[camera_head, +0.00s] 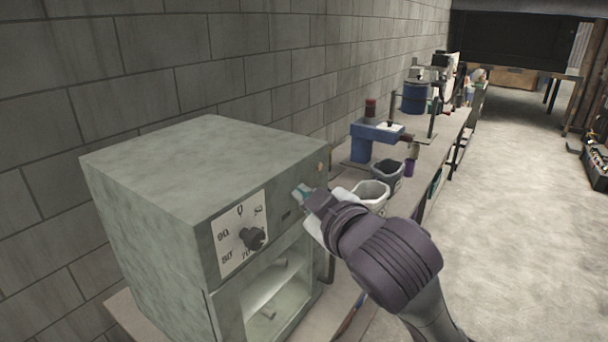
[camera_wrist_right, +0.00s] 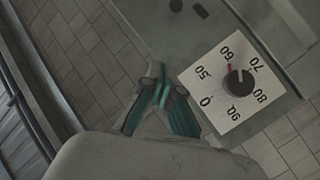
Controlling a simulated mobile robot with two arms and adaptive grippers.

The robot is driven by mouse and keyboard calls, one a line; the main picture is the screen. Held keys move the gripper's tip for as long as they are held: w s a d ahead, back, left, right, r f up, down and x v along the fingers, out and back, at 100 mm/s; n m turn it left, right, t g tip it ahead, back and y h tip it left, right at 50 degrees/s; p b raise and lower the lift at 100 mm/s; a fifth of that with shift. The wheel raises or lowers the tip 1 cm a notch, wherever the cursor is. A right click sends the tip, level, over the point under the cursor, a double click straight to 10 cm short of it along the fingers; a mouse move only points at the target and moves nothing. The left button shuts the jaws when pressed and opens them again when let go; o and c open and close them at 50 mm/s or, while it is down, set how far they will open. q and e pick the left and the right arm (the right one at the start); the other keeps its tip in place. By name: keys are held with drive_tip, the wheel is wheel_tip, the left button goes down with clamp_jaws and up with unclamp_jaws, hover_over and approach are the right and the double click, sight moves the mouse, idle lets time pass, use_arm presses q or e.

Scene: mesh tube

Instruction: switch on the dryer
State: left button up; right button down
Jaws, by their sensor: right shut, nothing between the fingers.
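The dryer (camera_head: 150,190) is a grey-green box with an open-looking chamber low on its front. A white dial plate with a black knob (camera_head: 252,238) is on its upper front; in the right wrist view the knob (camera_wrist_right: 239,77) has a red mark near 60. A small dark rectangle, perhaps the switch (camera_head: 286,214), sits right of the dial. My right gripper (camera_head: 302,193) is shut and empty, its teal fingertips close to the panel's upper right; contact cannot be told. The fingertips also show in the right wrist view (camera_wrist_right: 164,86). My left gripper is not in view.
The dryer stands on a bench along a grey block wall (camera_head: 60,140). Beyond my right arm are a white container (camera_head: 372,190), a dark container (camera_head: 388,170) and a blue device (camera_head: 362,143). Open floor (camera_head: 530,200) lies to the right.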

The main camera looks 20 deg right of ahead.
drive_tip(key=p+x, duration=0.1)
drive_tip(key=x, duration=0.5)
drive_tip(key=shift+d, duration=0.1)
drive_tip(key=f, duration=0.1)
drive_tip(key=d+f, duration=0.1)
drive_tip(key=w+f, duration=0.1)
drive_tip(key=shift+d+p, duration=0.3)
drive_tip(key=shift+p, duration=0.05)
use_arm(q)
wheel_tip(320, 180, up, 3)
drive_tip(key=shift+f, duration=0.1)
use_arm(e)
drive_tip(key=shift+d+f, duration=0.25)
drive_tip(key=shift+f, duration=0.1)
